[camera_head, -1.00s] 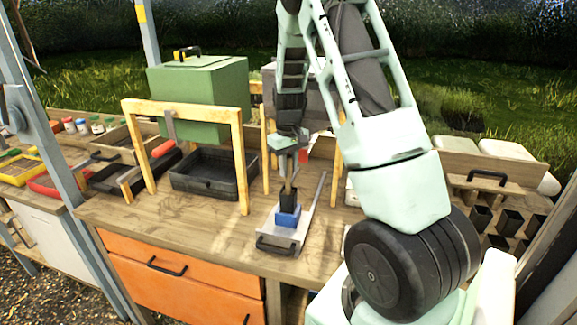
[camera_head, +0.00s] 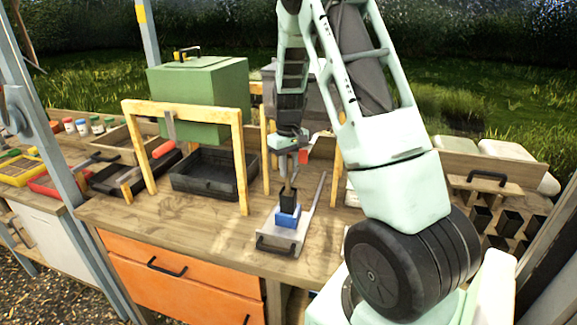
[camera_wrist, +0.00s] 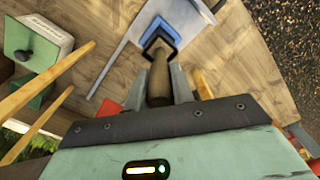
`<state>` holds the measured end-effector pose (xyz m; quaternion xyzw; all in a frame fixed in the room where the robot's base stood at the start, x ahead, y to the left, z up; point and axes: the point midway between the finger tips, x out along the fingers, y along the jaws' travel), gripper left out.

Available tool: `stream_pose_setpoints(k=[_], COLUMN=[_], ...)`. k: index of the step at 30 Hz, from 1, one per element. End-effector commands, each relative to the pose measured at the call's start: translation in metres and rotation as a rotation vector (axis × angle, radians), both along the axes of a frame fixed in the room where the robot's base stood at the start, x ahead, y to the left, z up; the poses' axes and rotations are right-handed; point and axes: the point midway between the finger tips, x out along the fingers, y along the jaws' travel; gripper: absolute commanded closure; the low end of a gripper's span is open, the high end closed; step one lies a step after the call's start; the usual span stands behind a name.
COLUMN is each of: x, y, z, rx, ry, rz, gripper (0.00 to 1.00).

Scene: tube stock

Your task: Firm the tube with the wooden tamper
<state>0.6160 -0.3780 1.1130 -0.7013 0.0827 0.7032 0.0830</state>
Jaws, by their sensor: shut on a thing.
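The wooden tamper (camera_wrist: 159,78) is a pale wooden rod held between the fingers of my gripper (camera_wrist: 158,92). In the head view my gripper (camera_head: 289,163) is above the bench, and the tamper (camera_head: 289,181) points down from it. The black square tube (camera_head: 288,199) stands in a blue holder (camera_head: 288,217) on a grey metal plate (camera_head: 268,232). In the wrist view the tamper's lower end meets the mouth of the tube (camera_wrist: 160,42); how deep it sits inside is hidden.
A wooden frame (camera_head: 239,165) stands left of the plate, around a black tray (camera_head: 205,186) and before a green box (camera_head: 200,90). Several black pots (camera_head: 510,222) are at the right. Bare bench lies left of the plate.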

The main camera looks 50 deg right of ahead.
Motion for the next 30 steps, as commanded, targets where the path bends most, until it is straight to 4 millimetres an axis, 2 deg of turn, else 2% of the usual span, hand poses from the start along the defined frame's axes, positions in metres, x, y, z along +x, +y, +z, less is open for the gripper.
stream_pose_setpoints(k=[3, 30], x=[0.001, 0.001], y=[0.000, -0.001], z=[0.011, 0.063], rx=[-0.002, -0.002], ry=[-0.003, -0.004], rz=[0.000, -0.001], gripper=[1.00, 1.00])
